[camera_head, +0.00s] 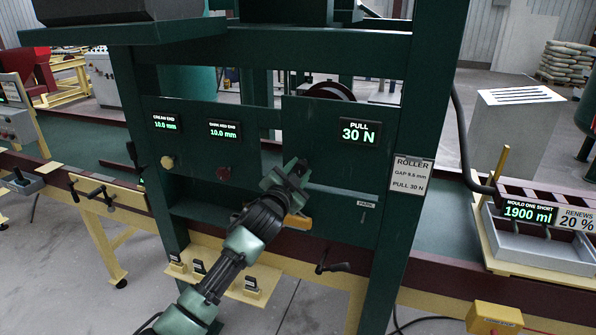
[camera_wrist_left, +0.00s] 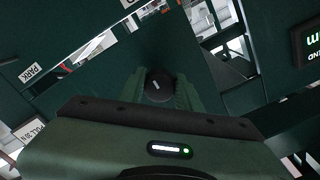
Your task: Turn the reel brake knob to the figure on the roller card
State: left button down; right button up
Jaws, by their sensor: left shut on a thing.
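My left gripper (camera_head: 298,168) reaches up to the green panel and is shut on the reel brake knob. In the left wrist view the dark round knob (camera_wrist_left: 158,86) with a white pointer mark sits between the fingers. In the head view the gripper mostly hides it. The display (camera_head: 359,132) above right of it reads PULL 30 N. The white roller card (camera_head: 409,176) on the right post reads ROLLER, a gap figure in small print, and PULL 30 N. My right gripper is out of view.
Two displays (camera_head: 165,122) (camera_head: 223,130) on the left of the panel read 10.0 mm, with a yellow knob (camera_head: 168,162) and a dark red knob (camera_head: 223,173) below. A PARK label (camera_head: 366,204) is right of my gripper. A black crank (camera_head: 331,263) sits below.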

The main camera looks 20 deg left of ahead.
pick_arm(q)
jog(key=shift+r, duration=0.45)
jog(key=c, duration=1)
grip_release()
jog(key=shift+w, duration=0.1)
jog(key=shift+w+f, duration=0.15)
jog(key=shift+f, duration=0.2)
jog(key=shift+s+f, duration=0.1)
jog(key=shift+s, duration=0.3)
jog(key=s+b, duration=0.3)
jog(key=s, duration=0.4)
jog(key=shift+a, duration=0.1)
